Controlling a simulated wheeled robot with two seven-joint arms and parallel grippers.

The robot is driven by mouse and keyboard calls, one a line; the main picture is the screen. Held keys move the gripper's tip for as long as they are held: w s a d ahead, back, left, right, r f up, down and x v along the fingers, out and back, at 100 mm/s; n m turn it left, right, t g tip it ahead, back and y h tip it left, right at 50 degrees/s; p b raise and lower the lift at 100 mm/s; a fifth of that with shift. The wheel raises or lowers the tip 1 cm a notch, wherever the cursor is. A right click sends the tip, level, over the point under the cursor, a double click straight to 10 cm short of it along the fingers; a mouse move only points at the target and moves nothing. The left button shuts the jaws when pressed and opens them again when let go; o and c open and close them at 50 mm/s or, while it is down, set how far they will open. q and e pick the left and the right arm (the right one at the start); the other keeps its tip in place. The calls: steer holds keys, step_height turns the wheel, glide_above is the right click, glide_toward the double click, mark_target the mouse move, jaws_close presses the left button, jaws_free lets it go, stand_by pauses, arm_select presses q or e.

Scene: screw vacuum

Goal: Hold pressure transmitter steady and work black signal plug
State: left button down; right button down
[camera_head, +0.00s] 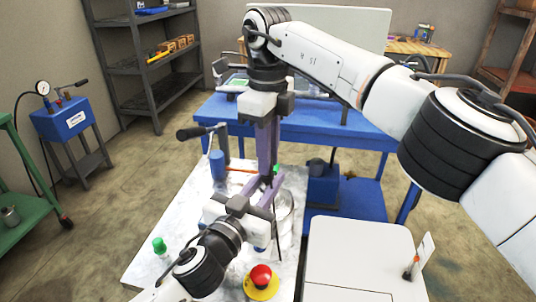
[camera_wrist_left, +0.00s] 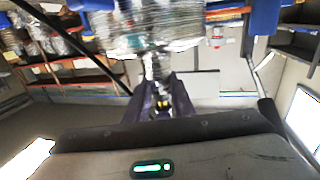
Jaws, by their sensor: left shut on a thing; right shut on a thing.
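My left gripper (camera_head: 268,188) reaches up from the lower left over the pale worktop. Its purple fingers also show in the left wrist view (camera_wrist_left: 161,98), shut around the narrow metal neck of what looks like the pressure transmitter (camera_wrist_left: 157,66). A broad, ribbed silvery body lies beyond that neck. My right gripper (camera_head: 267,172) points straight down from above, its purple fingers meeting the left fingers closely. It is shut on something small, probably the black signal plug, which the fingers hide. A thin dark line, perhaps its cable, hangs just below. Whether plug and transmitter touch cannot be told.
A red button (camera_head: 261,276) on a yellow base and a green-capped item (camera_head: 159,245) stand on the pale worktop (camera_head: 140,270). A blue vise-like device (camera_head: 218,165) stands at its back left. A blue bench (camera_head: 350,133) is behind; a white cabinet (camera_head: 358,250) is right.

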arm_select(q)
steer(key=shift+f, duration=0.1)
arm_select(e)
steer(key=c, duration=1.6)
jaws_free()
steer(key=shift+o, duration=0.2)
